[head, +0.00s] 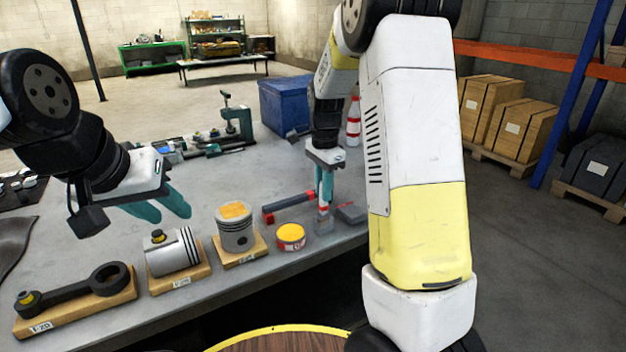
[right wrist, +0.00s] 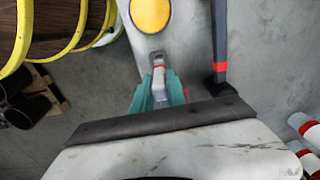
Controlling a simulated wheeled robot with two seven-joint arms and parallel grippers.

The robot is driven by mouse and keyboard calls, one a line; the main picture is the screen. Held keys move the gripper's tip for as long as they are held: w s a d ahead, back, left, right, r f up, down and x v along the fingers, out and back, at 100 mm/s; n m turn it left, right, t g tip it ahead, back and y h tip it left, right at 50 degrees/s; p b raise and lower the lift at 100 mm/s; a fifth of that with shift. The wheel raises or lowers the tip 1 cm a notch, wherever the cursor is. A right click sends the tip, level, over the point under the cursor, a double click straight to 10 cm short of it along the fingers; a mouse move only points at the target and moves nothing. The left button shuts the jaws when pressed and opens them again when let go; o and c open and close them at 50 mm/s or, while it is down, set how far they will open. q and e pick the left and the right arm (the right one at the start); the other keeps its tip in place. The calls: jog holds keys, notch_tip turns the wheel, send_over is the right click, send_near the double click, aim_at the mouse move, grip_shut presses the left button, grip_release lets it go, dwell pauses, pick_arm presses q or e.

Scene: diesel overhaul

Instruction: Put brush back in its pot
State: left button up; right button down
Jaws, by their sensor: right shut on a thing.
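My right gripper (head: 324,200) points down over the table near its front edge. Its teal fingers (right wrist: 157,90) are shut on what looks like the brush, upright between them. The brush's red and white part (right wrist: 158,68) shows at the fingertips, with a grey end (head: 323,226) below, at or just above the tabletop. Most of the brush is hidden by the fingers. A small red pot with a yellow top (head: 291,238) stands left of the brush, apart from it; its yellow top also shows in the right wrist view (right wrist: 150,14). My left gripper (head: 168,210) is open and empty over the table's left part.
A dark bar with red ends (head: 288,206) lies behind the pot. A piston on a wooden block (head: 237,232), another piston (head: 172,252) and a connecting rod (head: 80,290) line the front edge leftward. A blue bin (head: 285,105) and red-white bottle (head: 353,125) stand behind.

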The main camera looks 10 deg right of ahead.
jog(key=shift+f, duration=0.75)
jog(key=c, duration=1.3)
grip_release()
jog(key=shift+o, duration=0.2)
jog(key=shift+r, duration=3.9)
